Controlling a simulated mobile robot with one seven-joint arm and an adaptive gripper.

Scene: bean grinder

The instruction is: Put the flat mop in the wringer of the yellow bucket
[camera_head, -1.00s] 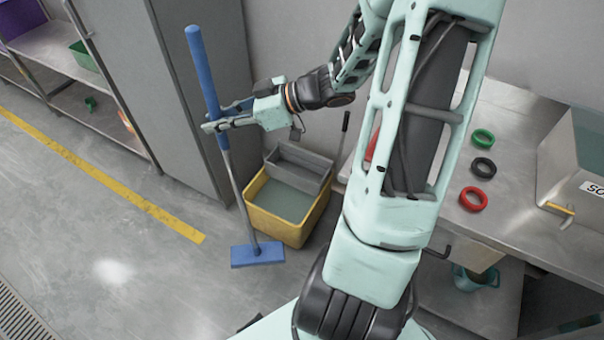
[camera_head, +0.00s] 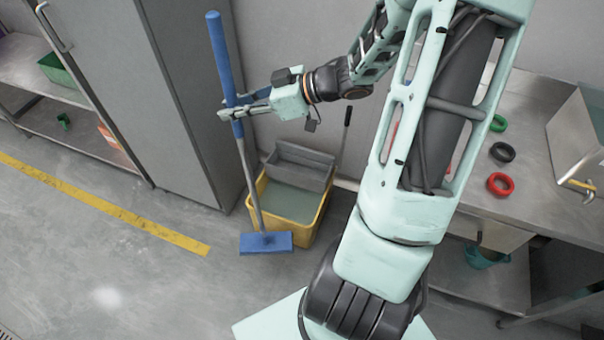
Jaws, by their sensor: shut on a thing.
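The flat mop has a blue grip (camera_head: 219,50), a grey pole and a flat blue head (camera_head: 266,243). It stands nearly upright, leaning slightly, with its head low in front of the bucket. I cannot tell if the head touches the floor. My gripper (camera_head: 232,111) is shut on the lower part of the blue grip, coming from the right. The yellow bucket (camera_head: 301,237) stands on the floor behind the mop head and holds greenish-grey water. The grey wringer (camera_head: 298,172) sits on the bucket's back rim, to the right of the pole and below my gripper.
A grey cabinet (camera_head: 180,100) stands close to the left of the mop. A steel table (camera_head: 530,160) with green, black and red rings is on the right. A thin dark handle (camera_head: 346,130) rises behind the bucket. Open floor with a yellow line (camera_head: 100,205) lies left.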

